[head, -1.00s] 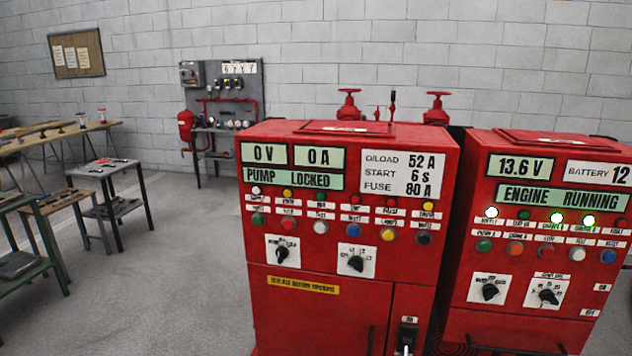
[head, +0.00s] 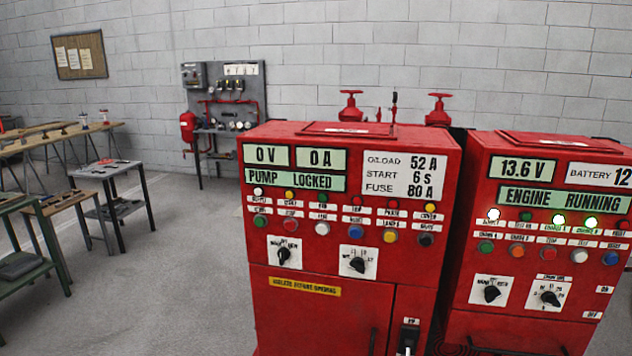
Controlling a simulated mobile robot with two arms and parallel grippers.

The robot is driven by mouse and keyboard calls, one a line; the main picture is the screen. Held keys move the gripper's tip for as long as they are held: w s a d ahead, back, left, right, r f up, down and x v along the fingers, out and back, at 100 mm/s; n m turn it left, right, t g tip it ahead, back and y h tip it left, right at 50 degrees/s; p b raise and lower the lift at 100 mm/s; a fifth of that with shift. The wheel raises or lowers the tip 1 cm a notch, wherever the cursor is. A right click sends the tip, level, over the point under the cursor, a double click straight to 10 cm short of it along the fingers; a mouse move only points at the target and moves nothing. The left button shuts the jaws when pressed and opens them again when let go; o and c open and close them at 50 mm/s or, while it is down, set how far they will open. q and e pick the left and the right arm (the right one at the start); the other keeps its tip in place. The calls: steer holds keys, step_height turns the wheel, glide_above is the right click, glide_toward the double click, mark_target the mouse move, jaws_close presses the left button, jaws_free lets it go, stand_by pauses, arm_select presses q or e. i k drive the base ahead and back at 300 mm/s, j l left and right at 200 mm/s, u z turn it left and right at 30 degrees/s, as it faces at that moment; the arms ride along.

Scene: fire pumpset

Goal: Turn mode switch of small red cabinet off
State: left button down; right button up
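Two red cabinets stand side by side; I cannot tell from size which one is the small one. The left red cabinet (head: 300,330) reads "0 V", "0 A" and "PUMP LOCKED". It has a left black rotary switch (head: 284,254) and a right black rotary switch (head: 358,263) on white plates. The right red cabinet (head: 465,235) reads "13.6 V" and "ENGINE RUNNING". It also has a left rotary switch (head: 491,293) and a right rotary switch (head: 550,298). The small switch labels are too blurred to read surely. Neither gripper is in view.
A black lever handle (head: 408,340) sits low on the left cabinet. Red valve handwheels (head: 440,105) show behind the cabinets. A grey work table (head: 105,170) and a gauge panel (head: 225,90) stand farther left. The grey floor left of the cabinets is clear.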

mark_target(492, 292)
steer(key=z, duration=1.35)
